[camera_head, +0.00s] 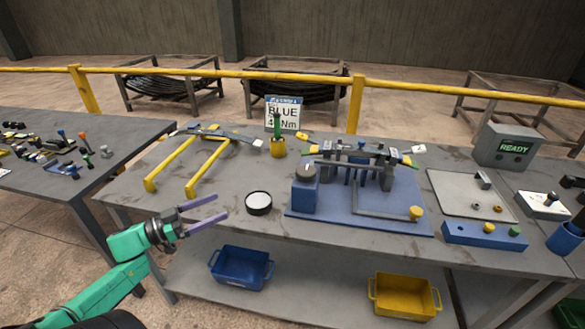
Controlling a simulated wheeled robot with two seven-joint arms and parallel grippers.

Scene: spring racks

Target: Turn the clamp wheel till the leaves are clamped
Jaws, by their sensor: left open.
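The clamping fixture has a blue base plate (335,222) on the grey workbench. At its left end a blue block (303,197) carries a round grey knob (306,171), which looks like the clamp wheel. A dark stack of leaves (352,151) lies across the uprights behind it; I cannot tell whether it is clamped. A grey bar with a yellow end knob (416,213) runs along the plate's right front. My left gripper (222,208) is open and empty, with purple fingers, over the bench's front left edge, well left of the knob. My right gripper is out of view.
A black-rimmed white dish (259,202) sits between my left gripper and the fixture. A grey box (506,147) shows READY. Blue (242,283) and yellow (404,312) bins sit below.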

